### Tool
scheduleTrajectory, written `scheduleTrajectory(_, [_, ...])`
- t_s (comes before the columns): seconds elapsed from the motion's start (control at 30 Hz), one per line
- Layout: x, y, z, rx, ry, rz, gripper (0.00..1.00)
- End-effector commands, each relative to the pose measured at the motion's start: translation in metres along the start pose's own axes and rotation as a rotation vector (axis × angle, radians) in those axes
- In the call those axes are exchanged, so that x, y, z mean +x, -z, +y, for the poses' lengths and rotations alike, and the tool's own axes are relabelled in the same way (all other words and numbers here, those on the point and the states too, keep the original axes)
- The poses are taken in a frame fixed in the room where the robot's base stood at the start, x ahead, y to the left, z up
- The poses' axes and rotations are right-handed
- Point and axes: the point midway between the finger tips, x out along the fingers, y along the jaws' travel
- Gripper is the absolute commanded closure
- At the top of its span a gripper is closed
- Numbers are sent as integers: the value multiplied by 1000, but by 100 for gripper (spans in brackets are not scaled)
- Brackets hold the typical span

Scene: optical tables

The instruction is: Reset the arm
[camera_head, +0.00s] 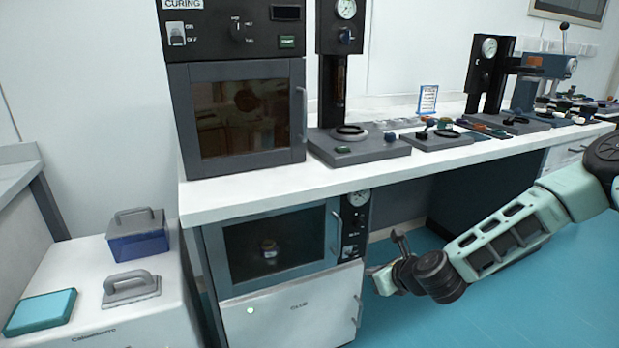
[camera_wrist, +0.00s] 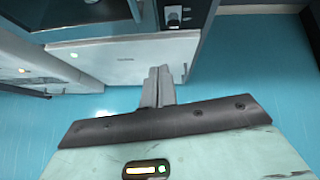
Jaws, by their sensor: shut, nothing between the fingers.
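My arm reaches in from the right in the head view, over the blue floor. My gripper (camera_head: 400,240) is at its left end, in front of the right side of the bench's lower cabinet. In the wrist view my gripper (camera_wrist: 158,72) shows its two fingers pressed together and empty. They point toward the white door of the lower cabinet (camera_wrist: 120,62). The gripper appears apart from the cabinet, but the exact gap cannot be told.
The white bench (camera_head: 250,200) carries a curing oven (camera_head: 240,110) and several instruments. A glass-fronted chamber (camera_head: 275,245) sits below it. At left, a white cabinet (camera_head: 150,325) holds a blue box (camera_head: 138,245). The blue floor (camera_head: 530,285) is open at the right.

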Motion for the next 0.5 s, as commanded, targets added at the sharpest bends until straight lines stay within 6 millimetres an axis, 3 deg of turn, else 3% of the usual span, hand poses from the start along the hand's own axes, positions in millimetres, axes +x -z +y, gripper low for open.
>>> scheduleTrajectory(0.17, [-26, -17, 67, -528, -209, 37, 100])
scheduleTrajectory(0.3, [-60, -19, 115, -991, -391, 52, 100])
scheduleTrajectory(0.5, [-122, -16, 163, -1608, -640, 36, 100])
